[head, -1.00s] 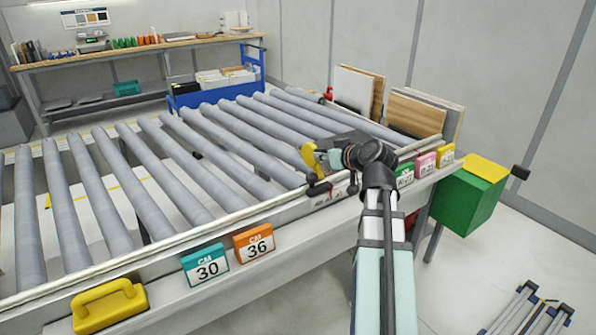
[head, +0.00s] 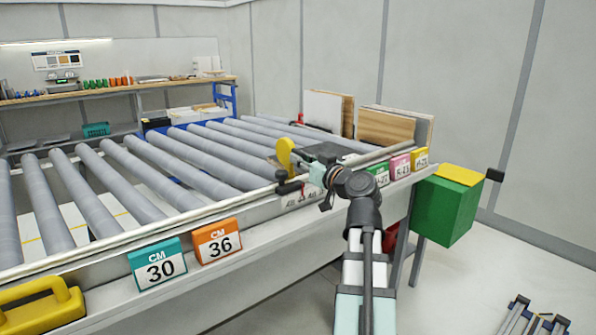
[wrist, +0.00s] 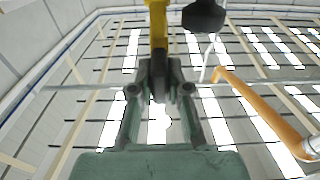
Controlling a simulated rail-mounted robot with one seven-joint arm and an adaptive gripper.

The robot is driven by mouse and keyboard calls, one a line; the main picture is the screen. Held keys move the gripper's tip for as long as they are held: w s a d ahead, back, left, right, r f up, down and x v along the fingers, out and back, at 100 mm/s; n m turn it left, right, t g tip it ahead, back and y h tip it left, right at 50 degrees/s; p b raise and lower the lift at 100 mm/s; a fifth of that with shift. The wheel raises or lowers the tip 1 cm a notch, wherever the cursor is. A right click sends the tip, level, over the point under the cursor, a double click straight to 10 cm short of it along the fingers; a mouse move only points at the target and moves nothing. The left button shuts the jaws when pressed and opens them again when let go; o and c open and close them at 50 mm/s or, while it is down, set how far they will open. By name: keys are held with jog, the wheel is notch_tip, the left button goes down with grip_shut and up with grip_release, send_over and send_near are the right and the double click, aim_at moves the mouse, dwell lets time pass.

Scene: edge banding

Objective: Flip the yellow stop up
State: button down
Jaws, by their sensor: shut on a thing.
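The yellow stop (head: 285,153) stands up at the near edge of the roller conveyor, at its right part. My gripper (head: 302,157) is beside it, reaching in from the right. In the wrist view, my gripper (wrist: 159,85) is shut on the yellow stop (wrist: 158,25), whose bar runs up from between the fingers to the top edge. The part between the fingertips is mostly hidden. A dark knob (wrist: 203,16) is close by on the right.
Grey rollers (head: 168,157) lie left of the stop. Number signs 30 (head: 158,265) and 36 (head: 218,242) line the front rail. Boards (head: 388,127) stand behind my gripper, and a green box (head: 443,208) is at right. An orange tube (wrist: 265,110) shows in the wrist view.

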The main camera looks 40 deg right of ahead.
jog(key=shift+b, duration=0.3)
jog(key=c, duration=1.1)
grip_release()
jog(key=shift+s, duration=0.1)
jog(key=s, duration=0.8)
jog(key=s+f, duration=0.1)
jog(key=s, duration=0.3)
jog(key=shift+a, duration=0.2)
jog(key=shift+f, duration=0.1)
